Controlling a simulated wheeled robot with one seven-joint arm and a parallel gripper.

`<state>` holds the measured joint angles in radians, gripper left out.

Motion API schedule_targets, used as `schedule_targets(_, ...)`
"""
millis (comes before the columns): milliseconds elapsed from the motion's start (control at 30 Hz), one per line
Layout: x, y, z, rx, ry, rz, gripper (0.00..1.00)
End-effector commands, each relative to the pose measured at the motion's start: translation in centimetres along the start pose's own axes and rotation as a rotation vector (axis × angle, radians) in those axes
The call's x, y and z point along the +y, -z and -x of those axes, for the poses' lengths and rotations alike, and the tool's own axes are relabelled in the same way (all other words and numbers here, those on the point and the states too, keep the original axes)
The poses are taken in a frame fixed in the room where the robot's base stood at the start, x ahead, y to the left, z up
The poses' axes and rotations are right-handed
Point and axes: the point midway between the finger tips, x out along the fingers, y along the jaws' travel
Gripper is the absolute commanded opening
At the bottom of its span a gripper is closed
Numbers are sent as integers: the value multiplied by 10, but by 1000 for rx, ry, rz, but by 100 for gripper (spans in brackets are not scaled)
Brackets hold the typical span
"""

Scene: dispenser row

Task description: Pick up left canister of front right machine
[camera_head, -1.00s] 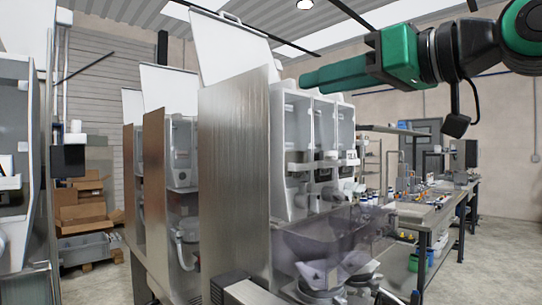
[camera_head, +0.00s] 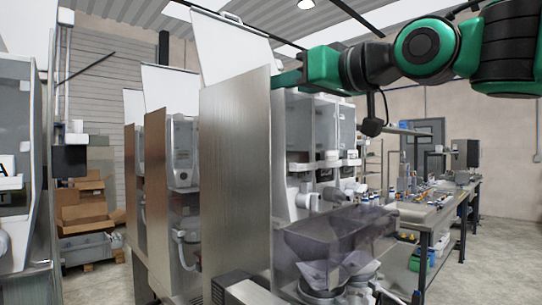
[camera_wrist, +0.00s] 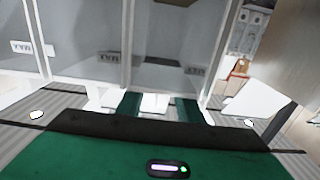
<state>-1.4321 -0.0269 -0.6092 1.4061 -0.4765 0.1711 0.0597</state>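The front right machine holds a row of clear canisters with grey-white backs. The left canister (camera_head: 292,125) stands upright beside the brushed metal side panel, partly hidden by it. My gripper (camera_head: 286,79) is at its top, with the fingertips partly hidden by the panel. In the wrist view, which is upside down, the left canister (camera_wrist: 168,50) fills the middle. The two green fingers of my gripper (camera_wrist: 157,105) stand apart, with a white part at the canister's top between them. Gaps seem to show on both sides of it.
The middle canister (camera_head: 325,125) and right canister (camera_head: 346,127) stand close beside it. The metal side panel (camera_head: 235,190) and raised white lid (camera_head: 228,45) are near my gripper. A clear hopper (camera_head: 335,235) sits below. A workbench (camera_head: 435,205) stands at the right.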

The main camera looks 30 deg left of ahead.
Motion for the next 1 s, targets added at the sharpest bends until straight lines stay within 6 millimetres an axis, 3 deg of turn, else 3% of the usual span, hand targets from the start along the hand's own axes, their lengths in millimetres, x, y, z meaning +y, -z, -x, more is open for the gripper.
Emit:
schedule_targets(333, 0, 0, -7, 0, -1, 0, 33)
schedule_targets(367, 0, 0, -7, 0, -1, 0, 30)
schedule_targets(500, 0, 0, -7, 0, -1, 0, 0)
schedule_targets(1000, 1, 0, -7, 0, -2, 0, 0)
